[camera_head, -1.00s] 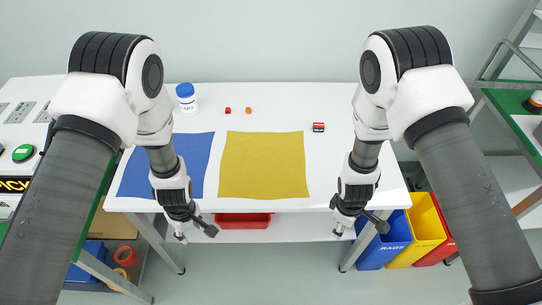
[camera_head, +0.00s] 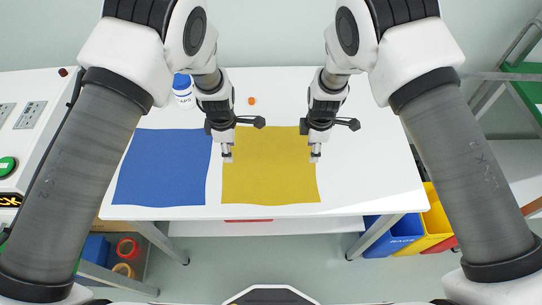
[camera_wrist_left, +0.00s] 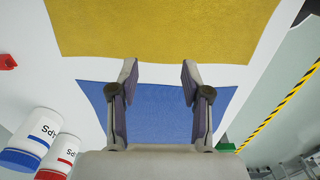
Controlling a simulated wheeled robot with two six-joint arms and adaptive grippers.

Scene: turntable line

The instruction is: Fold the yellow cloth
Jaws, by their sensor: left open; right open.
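The yellow cloth (camera_head: 268,170) lies flat and spread out on the white table, right of the blue cloth. It also shows in the left wrist view (camera_wrist_left: 165,32), beyond my fingertips. My left gripper (camera_head: 228,156) is over the cloth's upper left part, pointing down. My right gripper (camera_head: 315,156) is over its right edge, pointing down. In the left wrist view my left gripper's fingers (camera_wrist_left: 158,85) are apart with nothing between them. Both grippers are open and empty. My arms hide parts of the cloth's far edge.
The blue cloth (camera_head: 163,168) lies flat on the left. Blue (camera_head: 392,235) and yellow (camera_head: 436,222) bins are below the table's right end. The table right of the yellow cloth is clear.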

